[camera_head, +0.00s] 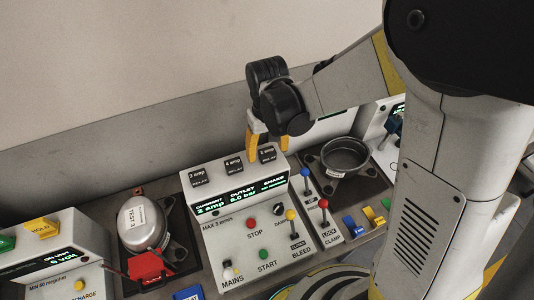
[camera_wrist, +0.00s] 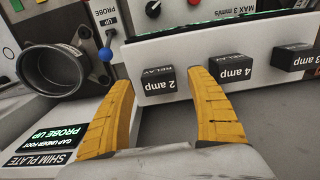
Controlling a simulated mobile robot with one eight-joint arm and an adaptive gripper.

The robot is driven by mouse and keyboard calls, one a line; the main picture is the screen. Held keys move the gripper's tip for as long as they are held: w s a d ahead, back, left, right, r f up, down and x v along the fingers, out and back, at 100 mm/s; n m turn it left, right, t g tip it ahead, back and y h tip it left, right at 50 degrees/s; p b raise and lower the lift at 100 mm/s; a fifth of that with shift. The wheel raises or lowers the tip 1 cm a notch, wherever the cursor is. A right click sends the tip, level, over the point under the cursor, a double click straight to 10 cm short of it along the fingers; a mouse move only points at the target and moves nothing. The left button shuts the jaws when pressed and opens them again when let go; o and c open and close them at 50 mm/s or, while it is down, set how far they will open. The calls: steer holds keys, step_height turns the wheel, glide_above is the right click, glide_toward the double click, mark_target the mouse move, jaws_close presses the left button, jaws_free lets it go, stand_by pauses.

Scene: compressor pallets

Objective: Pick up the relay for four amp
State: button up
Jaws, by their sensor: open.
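The 4 amp relay (camera_head: 234,164) is a small black labelled block, the middle one of three on top of the white control box (camera_head: 217,248). In the wrist view the 4 amp relay (camera_wrist: 233,72) appears upside down, right of my right finger. My gripper (camera_head: 267,147) has yellow fingers and is open at the right end of the row. In the wrist view my gripper (camera_wrist: 160,80) has the 2 amp relay (camera_wrist: 159,85) between its spread fingers in the picture; contact cannot be told. The 3 amp relay (camera_head: 197,175) sits at the row's left end.
A dark round pot (camera_head: 345,155) stands right of the box, near blue and red levers. A silver canister (camera_head: 142,222) stands left of the box. A pale wall (camera_head: 120,60) rises behind. Buttons and levers cover the box's front.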

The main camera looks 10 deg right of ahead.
steer(key=shift+f, duration=0.7)
steer(key=c, duration=1.3)
steer(key=shift+r, duration=0.1)
